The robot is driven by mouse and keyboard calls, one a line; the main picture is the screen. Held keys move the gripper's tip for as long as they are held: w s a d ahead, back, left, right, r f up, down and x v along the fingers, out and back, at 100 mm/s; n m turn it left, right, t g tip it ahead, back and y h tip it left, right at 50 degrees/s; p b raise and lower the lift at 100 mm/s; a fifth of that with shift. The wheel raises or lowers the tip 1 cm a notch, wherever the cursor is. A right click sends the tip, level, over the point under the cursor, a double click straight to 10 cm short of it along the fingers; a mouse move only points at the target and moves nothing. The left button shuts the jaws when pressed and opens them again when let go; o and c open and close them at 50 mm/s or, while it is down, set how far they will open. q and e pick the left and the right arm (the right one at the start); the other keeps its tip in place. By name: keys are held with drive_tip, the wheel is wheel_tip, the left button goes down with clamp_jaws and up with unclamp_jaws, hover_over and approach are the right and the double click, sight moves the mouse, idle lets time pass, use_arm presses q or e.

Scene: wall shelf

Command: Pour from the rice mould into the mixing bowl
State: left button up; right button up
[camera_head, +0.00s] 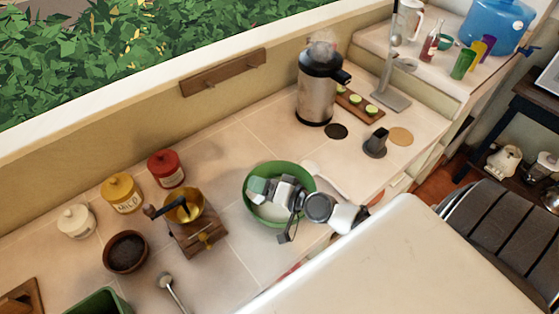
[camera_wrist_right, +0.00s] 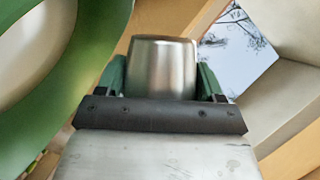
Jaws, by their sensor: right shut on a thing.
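The green mixing bowl (camera_head: 308,178) stands on the counter in the head view, with a pale inside. Its green rim also fills the left of the right wrist view (camera_wrist_right: 95,85). My right gripper (camera_head: 262,188) is over the bowl in the head view. In the right wrist view its green fingers are shut on a shiny metal cup, the rice mould (camera_wrist_right: 162,68), one finger on each side. The mould is hard to make out in the head view, and its contents are hidden. My left gripper is not in view.
A coffee grinder (camera_head: 196,240), a brown bowl (camera_head: 126,252) and canisters stand left of the bowl. A metal urn (camera_head: 314,92) stands behind, and a dark grey cup (camera_head: 376,143) to the right. A pale spoon-like utensil (camera_head: 325,180) lies close beside the bowl.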

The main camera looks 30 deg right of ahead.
drive_tip(key=shift+d+r+m+y+b, duration=0.25)
drive_tip(key=shift+m+b, duration=0.3)
drive_tip(key=shift+b, duration=0.55)
drive_tip(key=shift+d+m+y+b, duration=0.1)
drive_tip(key=shift+m+y+b, duration=0.35)
drive_tip(key=shift+b, duration=0.65)
drive_tip(key=shift+w+d+r+m+t+b, duration=0.15)
drive_tip(key=shift+d+m+t+b, duration=0.35)
drive_tip(key=shift+d+m+b, duration=0.8)
drive_tip(key=shift+d+m+t+y+b, duration=0.1)
drive_tip(key=shift+m+t+y+b, duration=0.45)
drive_tip(key=shift+b, duration=1.45)
idle(0.3)
drive_tip(key=shift+w+d+m+t+b, duration=0.1)
drive_tip(key=shift+d+m+t+b, duration=0.15)
drive_tip(key=shift+m+b, duration=0.45)
drive_tip(key=shift+d+m+t+b, duration=0.1)
drive_tip(key=shift+d+m+b, duration=0.1)
drive_tip(key=shift+m+b, duration=0.5)
idle(0.8)
